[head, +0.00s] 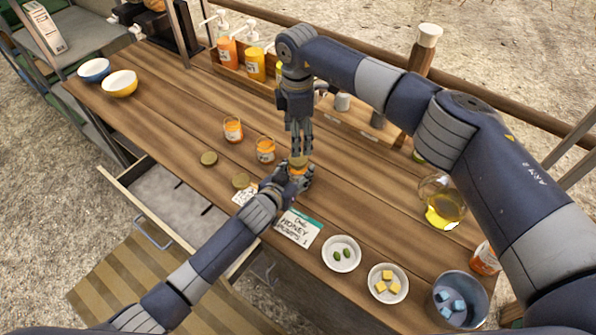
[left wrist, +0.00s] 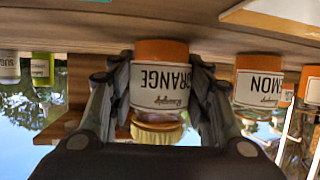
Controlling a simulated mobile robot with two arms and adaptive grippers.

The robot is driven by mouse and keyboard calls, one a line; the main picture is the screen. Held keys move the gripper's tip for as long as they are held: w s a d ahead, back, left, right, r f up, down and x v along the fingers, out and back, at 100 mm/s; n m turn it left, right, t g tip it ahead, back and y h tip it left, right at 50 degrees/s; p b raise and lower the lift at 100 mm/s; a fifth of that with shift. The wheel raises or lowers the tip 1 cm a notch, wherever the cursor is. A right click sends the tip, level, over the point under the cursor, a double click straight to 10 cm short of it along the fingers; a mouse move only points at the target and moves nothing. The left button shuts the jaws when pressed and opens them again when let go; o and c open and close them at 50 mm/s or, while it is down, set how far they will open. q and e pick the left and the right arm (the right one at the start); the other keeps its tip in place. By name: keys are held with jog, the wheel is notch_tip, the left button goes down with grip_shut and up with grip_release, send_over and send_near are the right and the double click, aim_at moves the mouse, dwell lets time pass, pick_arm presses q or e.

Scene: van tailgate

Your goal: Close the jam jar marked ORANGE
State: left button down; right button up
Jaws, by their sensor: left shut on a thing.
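The jar marked ORANGE (left wrist: 160,88) shows upside down in the left wrist view, between the fingers of my left gripper (left wrist: 158,100). In the head view my left gripper (head: 291,181) is shut around this jar (head: 298,172) on the table. A gold lid (left wrist: 157,132) is at the jar's mouth; I cannot tell if it is seated. In the head view the lid (head: 298,160) shows right under the fingertips of my right gripper (head: 298,151), which points down from above. Whether the right fingers are closed on it is unclear.
Two open orange jars (head: 233,130) stand behind and left, with loose lids (head: 209,158) nearby. A LEMON jar (left wrist: 258,85) is beside the held jar.

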jog(key=shift+r, duration=2.25)
pick_arm(q)
jog(key=c, duration=0.7)
grip_release()
jog(key=shift+c, duration=0.2)
jog(key=shift+s, duration=0.1)
jog(key=v, duration=1.2)
jog(key=shift+a+f, duration=0.1)
jog(key=shift+f, duration=0.05)
